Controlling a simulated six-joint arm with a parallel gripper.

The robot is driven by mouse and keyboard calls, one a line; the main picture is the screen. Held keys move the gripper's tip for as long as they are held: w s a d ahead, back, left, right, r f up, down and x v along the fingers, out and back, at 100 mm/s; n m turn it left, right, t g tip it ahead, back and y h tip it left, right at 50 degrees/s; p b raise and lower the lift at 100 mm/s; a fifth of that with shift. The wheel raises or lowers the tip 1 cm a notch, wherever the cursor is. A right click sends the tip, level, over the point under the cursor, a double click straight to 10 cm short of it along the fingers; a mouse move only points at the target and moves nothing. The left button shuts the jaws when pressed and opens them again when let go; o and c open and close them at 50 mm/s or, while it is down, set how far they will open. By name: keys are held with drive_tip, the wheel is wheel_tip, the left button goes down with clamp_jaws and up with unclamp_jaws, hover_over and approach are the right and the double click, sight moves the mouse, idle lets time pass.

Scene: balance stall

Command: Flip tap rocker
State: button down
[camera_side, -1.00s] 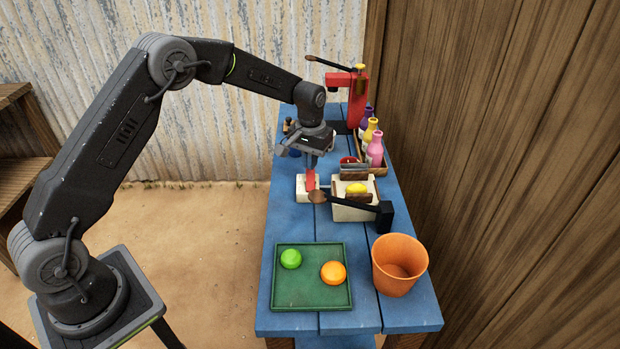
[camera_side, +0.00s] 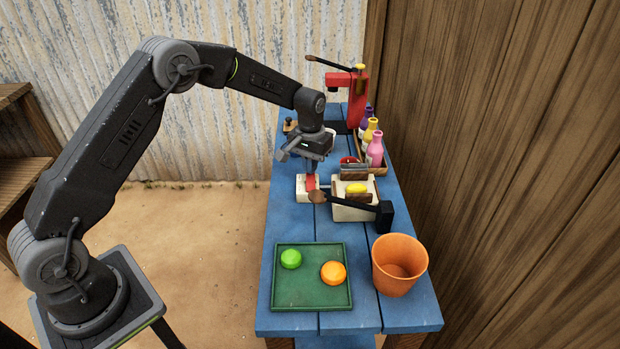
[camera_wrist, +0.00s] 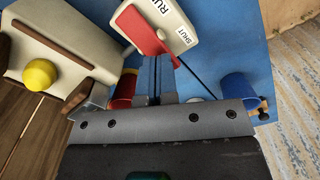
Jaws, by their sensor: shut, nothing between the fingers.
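The tap rocker (camera_side: 311,183) is a red lever on a cream base (camera_side: 301,194) on the blue table. In the wrist view the red rocker (camera_wrist: 140,30) crosses its cream plate (camera_wrist: 178,28), which is lettered "RUN" and "SHUT". The rocker's end on the SHUT side is the one nearer my fingers. My gripper (camera_side: 312,171) is shut and empty, pointing down at the rocker's far end in the side view. Its fingers (camera_wrist: 159,72) also show in the wrist view. Whether the tips touch the rocker, I cannot tell.
A cream box (camera_side: 348,213) with a yellow knob and a black-handled lever stands close right of the rocker. Bottles (camera_side: 375,150) and a red press (camera_side: 358,100) stand behind. A green tray (camera_side: 312,297) and orange bucket (camera_side: 398,266) are in front.

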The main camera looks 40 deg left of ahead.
drive_tip(key=shift+f, duration=0.7)
idle(0.3)
drive_tip(key=shift+r, duration=3.6)
drive_tip(key=s+d+r+m+t, duration=0.1)
drive_tip(key=s+d+r+t, duration=0.2)
drive_tip(key=s+r, duration=1.2)
drive_tip(key=s+d+m+t, duration=0.2)
drive_tip(key=s, duration=1.7)
drive_tip(key=shift+r+t, duration=0.3)
drive_tip(key=shift+r, duration=0.15)
